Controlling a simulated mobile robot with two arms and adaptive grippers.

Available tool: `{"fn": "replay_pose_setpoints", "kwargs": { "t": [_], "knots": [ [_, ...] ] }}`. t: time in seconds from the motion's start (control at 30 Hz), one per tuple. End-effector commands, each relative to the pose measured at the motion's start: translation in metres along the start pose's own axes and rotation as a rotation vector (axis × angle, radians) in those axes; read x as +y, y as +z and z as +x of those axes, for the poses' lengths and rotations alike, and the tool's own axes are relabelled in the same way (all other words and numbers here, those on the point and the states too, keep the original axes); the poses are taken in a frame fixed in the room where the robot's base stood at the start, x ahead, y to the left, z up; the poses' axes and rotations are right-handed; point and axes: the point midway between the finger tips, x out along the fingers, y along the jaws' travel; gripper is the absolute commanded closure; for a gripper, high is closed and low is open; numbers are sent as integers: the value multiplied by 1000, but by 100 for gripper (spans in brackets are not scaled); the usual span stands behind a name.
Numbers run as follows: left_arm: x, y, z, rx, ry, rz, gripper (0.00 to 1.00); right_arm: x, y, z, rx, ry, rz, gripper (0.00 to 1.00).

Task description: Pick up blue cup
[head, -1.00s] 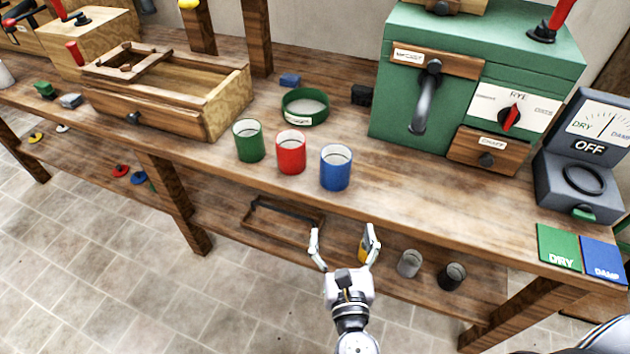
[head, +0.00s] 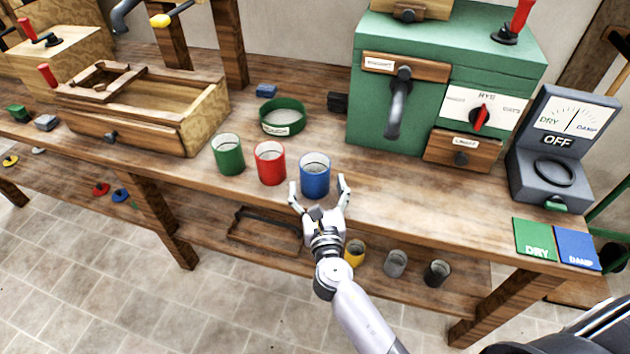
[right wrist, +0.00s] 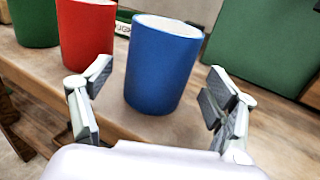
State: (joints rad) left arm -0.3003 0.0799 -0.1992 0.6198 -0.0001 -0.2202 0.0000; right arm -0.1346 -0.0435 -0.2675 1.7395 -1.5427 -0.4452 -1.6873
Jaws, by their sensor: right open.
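The blue cup (head: 315,177) stands upright on the wooden workbench near its front edge, at the right end of a row of three cups. My right gripper (head: 318,190) is open, with its fingertips at the near side of the blue cup, one finger to each side. In the right wrist view the blue cup (right wrist: 160,65) stands just ahead of and between the open fingers (right wrist: 158,95), with a gap on both sides. No contact shows. My left gripper is not in view.
A red cup (head: 270,163) stands close left of the blue cup, with a green cup (head: 228,155) beyond it. A green round sieve (head: 282,117) lies behind. A green machine (head: 450,80) stands back right. Bench space right of the blue cup is clear.

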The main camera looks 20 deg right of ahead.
Motion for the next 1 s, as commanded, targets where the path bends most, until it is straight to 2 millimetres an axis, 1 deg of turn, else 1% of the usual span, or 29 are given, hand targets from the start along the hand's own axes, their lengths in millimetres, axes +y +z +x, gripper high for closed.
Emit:
{"fn": "replay_pose_setpoints", "kwargs": {
  "t": [0.03, 0.1, 0.2, 0.3, 0.5, 1.0],
  "knots": [
    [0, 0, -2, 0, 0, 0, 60, 1, 4, 10, -3, -2, 2, 20],
    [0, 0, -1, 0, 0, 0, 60, 1, 3, 20, -2, 0, 1, 20],
    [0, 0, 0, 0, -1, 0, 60, 1, 3, 31, -1, -1, 0, 20],
    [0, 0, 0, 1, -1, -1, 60, 1, 2, 35, 0, -1, 0, 20],
    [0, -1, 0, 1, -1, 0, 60, 1, 2, 35, 0, 0, 0, 20],
    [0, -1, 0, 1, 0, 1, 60, 1, 2, 35, 0, 0, 0, 53]
  ]
}}
